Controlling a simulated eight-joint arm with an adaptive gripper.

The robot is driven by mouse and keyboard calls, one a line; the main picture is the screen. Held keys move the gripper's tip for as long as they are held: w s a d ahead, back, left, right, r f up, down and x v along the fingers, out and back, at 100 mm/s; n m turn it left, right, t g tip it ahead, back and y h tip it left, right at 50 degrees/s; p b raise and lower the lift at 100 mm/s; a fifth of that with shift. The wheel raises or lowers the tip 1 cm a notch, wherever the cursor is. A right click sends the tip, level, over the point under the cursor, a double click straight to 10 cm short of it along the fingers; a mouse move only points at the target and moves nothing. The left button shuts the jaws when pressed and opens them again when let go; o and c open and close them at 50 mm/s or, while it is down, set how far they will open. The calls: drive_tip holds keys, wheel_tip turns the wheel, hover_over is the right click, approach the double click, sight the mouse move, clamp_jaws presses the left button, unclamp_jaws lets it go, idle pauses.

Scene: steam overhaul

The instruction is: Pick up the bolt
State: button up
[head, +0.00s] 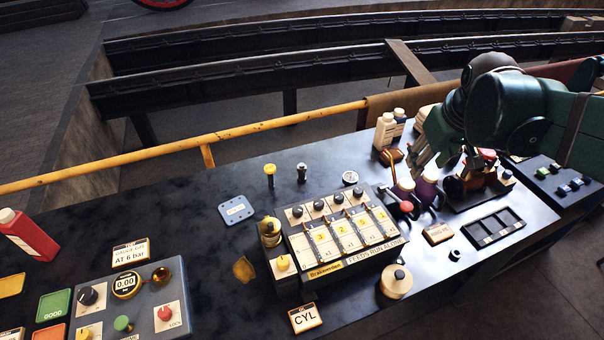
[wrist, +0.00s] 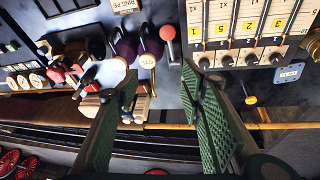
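No part is plainly labelled as the bolt. A small dark upright piece with a metal top (head: 302,173), which looks most like a bolt, stands on the bench behind the feed panel in the head view. A yellow-headed upright piece (head: 270,174) stands just left of it and also shows in the wrist view (wrist: 249,97). My gripper (head: 424,158) is above the right part of the bench, well to the right of both. In the wrist view its green fingers (wrist: 158,70) are apart with nothing held between them; the right finger hides part of the bench.
The numbered feed panel (head: 345,237) fills the middle of the bench. Purple-bodied oil cans (head: 425,190), a red-knobbed lever (head: 406,207) and white bottles (head: 385,131) stand near my gripper. A yellow rail (head: 240,132) runs behind the bench. A blue plate (head: 237,209) lies left of the upright pieces.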

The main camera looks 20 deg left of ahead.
drive_tip(key=w+a+f+n+g+p, duration=0.1)
drive_tip(key=w+a+f+n, duration=0.2)
drive_tip(key=w+a, duration=0.55)
drive_tip(key=n+g+h+p, duration=0.1)
drive_tip(key=n+g+p, duration=0.15)
drive_tip(key=n, duration=0.35)
hover_over(302, 164)
drive_tip(key=shift+g, duration=0.25)
drive_tip(key=f, duration=1.8)
drive_tip(key=shift+s+d+f, duration=0.1)
drive_tip(key=shift+d, duration=0.25)
drive_tip(key=shift+a+f+n, duration=0.25)
drive_tip(key=shift+f+n, duration=0.05)
drive_tip(key=shift+f, duration=1.25)
drive_tip(key=shift+a+f, duration=0.1)
drive_tip(key=shift+f, duration=2.5)
